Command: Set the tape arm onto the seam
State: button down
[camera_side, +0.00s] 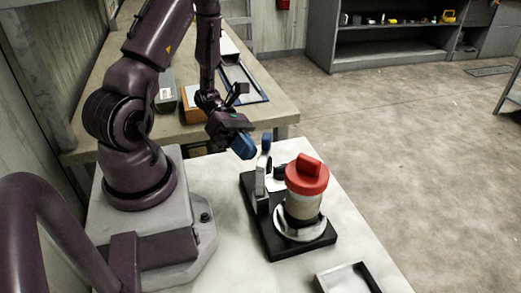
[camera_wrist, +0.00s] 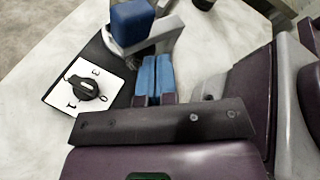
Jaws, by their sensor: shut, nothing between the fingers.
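The tape arm (camera_side: 261,176) is a pale grey lever with a blue grip on top, standing upright at the left of the fixture. Its blue block (camera_wrist: 131,20) and grey bar (camera_wrist: 155,38) also show in the wrist view. To its right, a pale core liner (camera_side: 303,206) with a red cap (camera_side: 307,174) stands upright on a round turntable (camera_side: 297,232). The arm appears apart from the liner; I cannot make out the seam. My gripper (camera_side: 243,147) is shut and empty, just left of the blue grip. Its blue fingers (camera_wrist: 154,76) are together in the wrist view.
The fixture's black base (camera_side: 268,236) sits on a white table (camera_side: 190,277). A black knob on a marked white plate (camera_wrist: 70,92) shows in the wrist view. An open tray (camera_side: 345,280) lies at the front right. A bench with boxes stands behind.

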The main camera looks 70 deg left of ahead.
aim_at(262, 151)
jog(key=shift+w+d, duration=0.45)
jog(key=shift+w, duration=0.35)
jog(key=shift+w+d, duration=0.4)
jog(key=shift+w, duration=0.4)
dwell(1.5)
jog(key=shift+s+a, duration=0.35)
jog(key=shift+s, duration=0.35)
jog(key=shift+s+a, duration=0.4)
jog(key=shift+s, duration=0.3)
jog(key=shift+s+a, duration=0.35)
jog(key=shift+s, duration=0.35)
jog(key=s, duration=0.1)
jog(key=s+a, duration=0.1)
jog(key=s, duration=0.1)
jog(key=s+a, duration=0.1)
jog(key=shift+s+a, duration=0.15)
jog(key=shift+s, duration=0.05)
